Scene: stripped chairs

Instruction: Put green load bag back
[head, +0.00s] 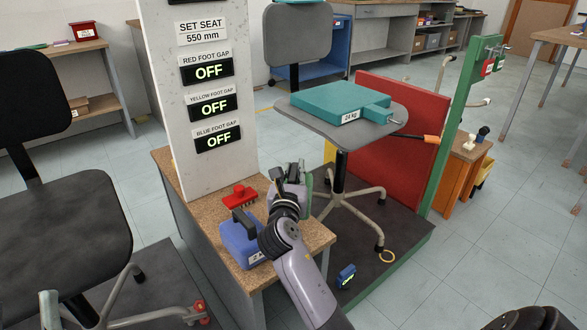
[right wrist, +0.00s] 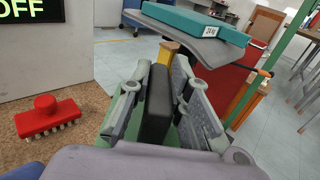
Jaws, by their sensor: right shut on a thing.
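My right gripper (head: 290,175) is above the far right part of the speckled bench top. In the right wrist view its jaws (right wrist: 160,100) are shut on the black handle (right wrist: 156,105) of the green load bag (right wrist: 150,148). Most of the bag is hidden behind the gripper; a sliver of green (head: 309,184) shows in the head view. I cannot tell whether the bag touches the bench. My left gripper is not in view.
A blue load bag (head: 238,246) and a red brush-like block (head: 239,195) are on the bench (head: 308,234). A teal 24 kg pad (head: 340,103) lies on the grey chair seat (head: 370,128) close behind. A sign pillar (head: 207,165) stands left; a red panel (head: 400,150) stands right.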

